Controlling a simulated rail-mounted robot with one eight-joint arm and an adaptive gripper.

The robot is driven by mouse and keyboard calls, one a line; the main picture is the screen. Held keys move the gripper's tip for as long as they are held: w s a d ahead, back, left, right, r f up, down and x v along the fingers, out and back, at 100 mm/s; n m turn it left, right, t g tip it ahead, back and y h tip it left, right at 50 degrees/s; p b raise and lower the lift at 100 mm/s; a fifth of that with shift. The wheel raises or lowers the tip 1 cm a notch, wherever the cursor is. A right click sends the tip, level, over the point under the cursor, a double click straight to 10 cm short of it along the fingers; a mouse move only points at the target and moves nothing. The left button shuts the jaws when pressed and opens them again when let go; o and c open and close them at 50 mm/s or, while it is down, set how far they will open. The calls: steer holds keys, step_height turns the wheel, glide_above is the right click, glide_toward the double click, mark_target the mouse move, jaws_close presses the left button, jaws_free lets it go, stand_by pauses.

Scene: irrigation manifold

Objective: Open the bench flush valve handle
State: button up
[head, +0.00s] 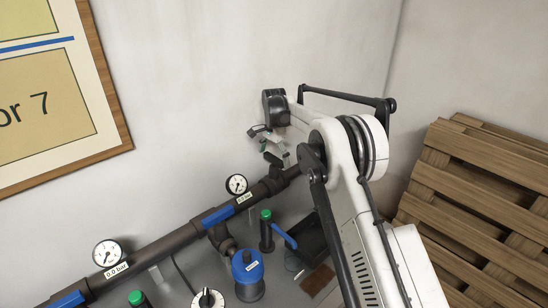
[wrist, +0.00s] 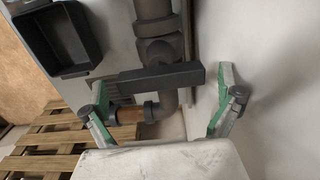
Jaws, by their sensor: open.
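In the wrist view a dark grey bar-shaped handle (wrist: 150,84) lies crosswise over the dark pipe (wrist: 152,22), and looks like the bench flush valve handle. No finger contact with the handle can be made out. In the head view my gripper (head: 268,142) is at the far end of the manifold pipe (head: 160,246), close to the wall.
A black open bin (head: 309,243) sits beside the pipe and also shows in the wrist view (wrist: 37,50). Wooden pallets (head: 470,200) lean at the right. The wall (wrist: 265,90) is close to the right finger.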

steer(key=c, duration=1.1)
steer(key=shift+c, duration=0.2)
steer(key=shift+n, duration=0.3)
steer(key=n+b, duration=0.3)
steer(key=shift+f, duration=0.15)
steer(key=n+b, duration=0.2)
steer(key=n, duration=0.2)
steer(key=shift+n, duration=0.4)
steer(key=n+b, duration=0.1)
steer(key=n, duration=0.3)
steer(key=shift+n+b, duration=0.3)
steer(key=shift+b, duration=0.05)
steer(key=n, duration=0.4)
steer(key=shift+n+b, duration=0.4)
steer(key=shift+r, duration=0.2)
